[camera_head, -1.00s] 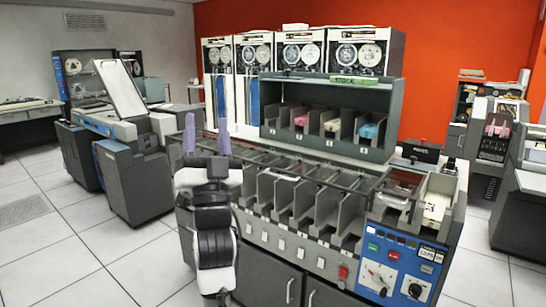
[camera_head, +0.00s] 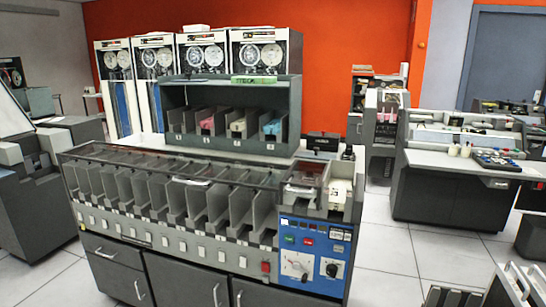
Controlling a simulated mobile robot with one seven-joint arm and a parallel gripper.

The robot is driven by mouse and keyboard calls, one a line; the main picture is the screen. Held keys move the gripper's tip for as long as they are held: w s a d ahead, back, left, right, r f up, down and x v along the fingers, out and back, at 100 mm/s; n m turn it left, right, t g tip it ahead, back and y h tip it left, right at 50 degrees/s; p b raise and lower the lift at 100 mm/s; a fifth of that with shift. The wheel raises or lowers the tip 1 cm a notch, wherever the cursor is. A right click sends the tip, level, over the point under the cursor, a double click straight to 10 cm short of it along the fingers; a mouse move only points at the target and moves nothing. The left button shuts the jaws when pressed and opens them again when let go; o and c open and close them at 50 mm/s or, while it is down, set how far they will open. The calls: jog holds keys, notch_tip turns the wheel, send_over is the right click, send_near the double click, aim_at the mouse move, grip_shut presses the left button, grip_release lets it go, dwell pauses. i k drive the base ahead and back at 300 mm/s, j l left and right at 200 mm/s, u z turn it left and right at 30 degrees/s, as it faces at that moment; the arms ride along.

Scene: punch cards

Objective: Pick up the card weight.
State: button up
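I cannot surely pick out the card weight. A small shiny metal piece (camera_head: 190,182) lies on the clear top cover of the grey card sorter, near its middle. White cards (camera_head: 340,192) sit in the feed end at the sorter's right, beside a clear, dark-edged cover (camera_head: 304,174). A dark box-like object (camera_head: 322,142) stands behind that end. Any of these spots could hold the weight, but the detail is too small to tell. My gripper is out of view.
The grey sorter (camera_head: 130,252) has a row of open pockets and a blue control panel (camera_head: 312,256). A shelf rack (camera_head: 232,90) with coloured card stacks stands behind it. A grey desk machine (camera_head: 448,188) is at the right. Tiled floor (camera_head: 385,262) is clear between them.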

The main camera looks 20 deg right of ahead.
aim_at(300, 155)
jog(key=i+j, duration=0.15)
jog(key=i, duration=0.7)
jog(key=i+z, duration=0.4)
jog(key=i+j+z, duration=0.15)
jog(key=z, duration=1.5)
jog(key=i+j, duration=0.7)
jog(key=i, duration=0.2)
